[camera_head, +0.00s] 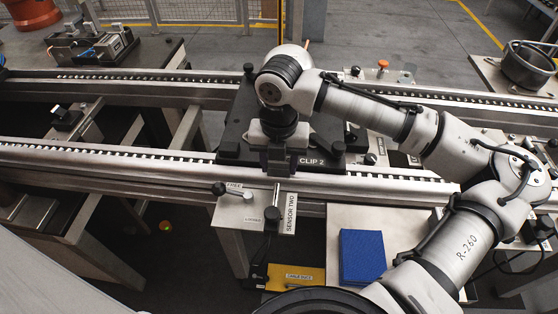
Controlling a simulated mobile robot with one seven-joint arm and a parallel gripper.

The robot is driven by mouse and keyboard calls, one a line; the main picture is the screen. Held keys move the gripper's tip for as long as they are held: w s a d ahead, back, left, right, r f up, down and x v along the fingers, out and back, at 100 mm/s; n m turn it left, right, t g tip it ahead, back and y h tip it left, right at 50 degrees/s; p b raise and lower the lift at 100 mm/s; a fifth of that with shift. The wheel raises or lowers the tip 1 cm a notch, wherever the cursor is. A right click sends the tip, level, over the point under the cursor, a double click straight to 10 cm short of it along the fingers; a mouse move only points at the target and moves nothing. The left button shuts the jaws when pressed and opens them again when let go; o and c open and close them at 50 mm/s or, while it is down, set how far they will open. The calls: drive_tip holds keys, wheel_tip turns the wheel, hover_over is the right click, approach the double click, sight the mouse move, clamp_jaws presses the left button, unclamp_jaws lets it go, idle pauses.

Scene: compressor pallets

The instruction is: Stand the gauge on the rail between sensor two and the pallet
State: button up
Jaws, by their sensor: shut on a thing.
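My gripper (277,158) points down over the front rail (130,160), at the front edge of the dark pallet (230,150) marked CLIP 2. It is shut on the gauge, a small grey piece mostly hidden by the fingers. The gauge's lower end is close to the rail; I cannot tell whether it touches. Sensor two (272,213), a dark-tipped rod beside its SENSOR TWO label, sits on a bracket just in front of the rail, below my gripper in the picture.
A blue block (362,256) and a yellow labelled tray (297,277) are below. The rear rail (120,87) runs behind. A metal pot (528,66) stands at the far right. The front rail's left stretch is clear.

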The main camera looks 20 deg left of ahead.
drive_tip(key=o, duration=1.3)
wheel_tip(320, 180, up, 12)
drive_tip(key=shift+r, duration=0.1)
